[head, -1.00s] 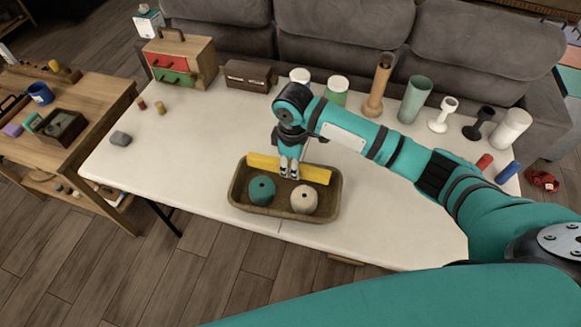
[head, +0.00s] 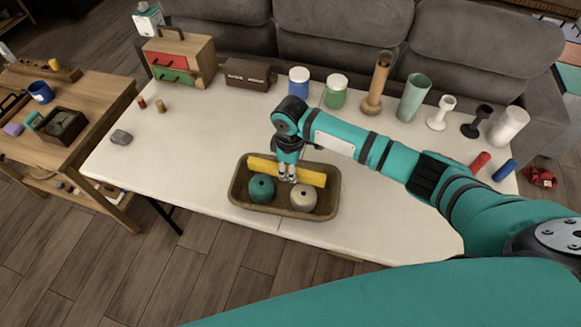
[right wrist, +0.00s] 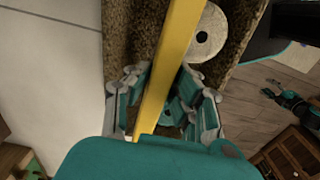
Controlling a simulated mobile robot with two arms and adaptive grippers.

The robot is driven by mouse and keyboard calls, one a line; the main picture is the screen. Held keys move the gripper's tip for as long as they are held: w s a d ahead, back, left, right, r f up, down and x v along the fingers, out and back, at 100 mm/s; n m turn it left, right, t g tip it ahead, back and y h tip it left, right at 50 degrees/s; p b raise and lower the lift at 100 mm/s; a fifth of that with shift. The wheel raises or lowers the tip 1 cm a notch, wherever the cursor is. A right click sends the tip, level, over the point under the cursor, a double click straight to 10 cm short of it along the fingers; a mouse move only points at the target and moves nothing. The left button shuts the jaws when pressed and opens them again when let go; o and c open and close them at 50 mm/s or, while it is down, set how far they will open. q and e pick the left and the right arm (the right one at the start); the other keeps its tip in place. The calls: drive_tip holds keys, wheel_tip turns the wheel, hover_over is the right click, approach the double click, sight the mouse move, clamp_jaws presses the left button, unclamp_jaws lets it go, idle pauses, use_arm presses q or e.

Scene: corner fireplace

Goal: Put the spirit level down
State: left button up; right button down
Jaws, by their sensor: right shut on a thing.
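The yellow spirit level (head: 311,177) lies lengthwise over the back part of the brown tray (head: 238,198). It also shows as a yellow bar in the right wrist view (right wrist: 176,50). My right gripper (head: 287,177) is shut on the spirit level near its middle, with its fingers pointing down. In the right wrist view the fingers (right wrist: 162,105) stand on both sides of the bar. I cannot tell whether the level touches the tray floor. My left gripper is not in view.
A teal round object (head: 261,188) and a cream one (head: 303,198) sit in the front of the tray. Bottles and vases, such as a blue jar (head: 299,82), line the table's back edge.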

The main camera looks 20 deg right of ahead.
drive_tip(key=shift+f, duration=0.2)
drive_tip(key=c, duration=1.1)
unclamp_jaws()
drive_tip(key=shift+c, duration=0.2)
drive_tip(key=shift+r, duration=0.1)
wheel_tip(320, 180, up, 13)
drive_tip(key=b, duration=0.1)
